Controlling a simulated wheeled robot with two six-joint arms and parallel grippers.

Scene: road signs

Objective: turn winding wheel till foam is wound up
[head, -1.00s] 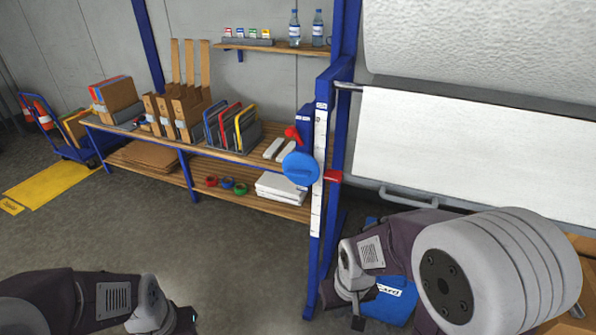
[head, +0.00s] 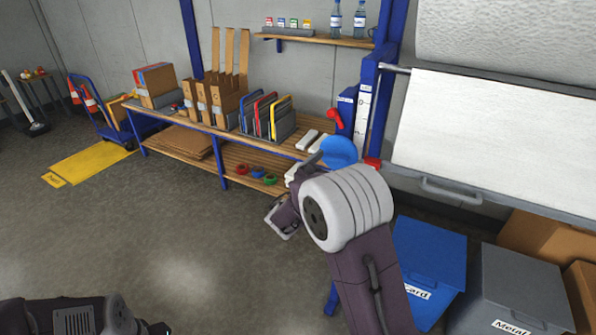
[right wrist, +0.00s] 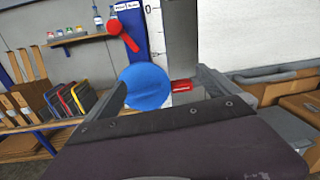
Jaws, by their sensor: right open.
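The blue winding wheel (head: 340,152) is a round disc on the blue upright of the stand. It also shows in the right wrist view (right wrist: 147,86). A white foam sheet (head: 490,135) hangs on the right, below a thick textured white roll (head: 505,35). My right gripper (right wrist: 163,80) is open and empty. Its fingers appear on either side of the wheel in the wrist view, but I cannot tell whether they touch it. In the head view my wrist hides most of this gripper. My left gripper is out of view; only part of that arm shows at the bottom left.
A red lever (head: 334,118) sits just above the wheel. A workbench (head: 175,125) with boxes and folders stands behind. A blue bin (head: 430,255) and a grey bin (head: 515,285) stand below the foam.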

